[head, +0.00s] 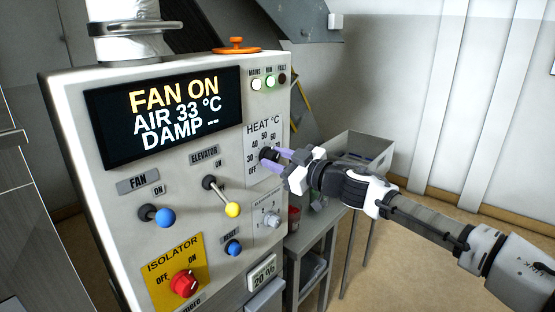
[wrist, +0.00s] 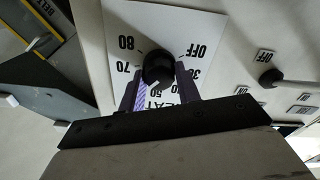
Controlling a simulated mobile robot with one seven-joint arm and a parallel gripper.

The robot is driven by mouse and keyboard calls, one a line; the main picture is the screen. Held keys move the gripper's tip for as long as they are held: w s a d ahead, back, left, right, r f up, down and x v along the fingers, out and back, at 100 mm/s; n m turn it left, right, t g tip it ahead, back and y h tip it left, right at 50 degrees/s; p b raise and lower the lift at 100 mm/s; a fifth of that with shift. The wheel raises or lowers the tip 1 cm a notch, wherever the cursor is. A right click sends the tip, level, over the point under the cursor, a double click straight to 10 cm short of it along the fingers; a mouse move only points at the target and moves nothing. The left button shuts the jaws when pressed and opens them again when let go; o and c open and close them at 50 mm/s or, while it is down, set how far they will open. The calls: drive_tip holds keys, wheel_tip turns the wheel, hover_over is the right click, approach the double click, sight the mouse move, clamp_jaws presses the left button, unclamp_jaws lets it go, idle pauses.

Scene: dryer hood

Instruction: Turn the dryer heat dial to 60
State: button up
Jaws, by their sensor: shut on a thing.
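The heat dial (wrist: 158,68) is a black knob on a white plate (wrist: 150,22) marked OFF and 30 to 80. In the head view the dial (head: 265,154) sits below the HEAT °C label, partly behind the fingers. My gripper (wrist: 158,88) is shut on the dial, one purple finger on each side. In the wrist view a white mark shows at the dial's lower edge, near the 50. The 60 label is hidden by the left finger there, so I cannot tell the exact setting. The display (head: 165,115) reads FAN ON, AIR 33 °C, DAMP.
Close below the dial are the yellow-tipped elevator lever (head: 232,209) and a grey elevator knob (head: 271,217). The blue fan lever (head: 165,217) and red isolator knob (head: 185,283) are farther left. A grey table with a bin (head: 362,150) stands right of the panel, below my arm.

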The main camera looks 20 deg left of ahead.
drive_tip(key=o, duration=1)
drive_tip(key=shift+c, duration=0.2)
drive_tip(key=b+v, duration=0.4)
drive_tip(key=v, duration=1)
drive_tip(key=shift+a, duration=0.1)
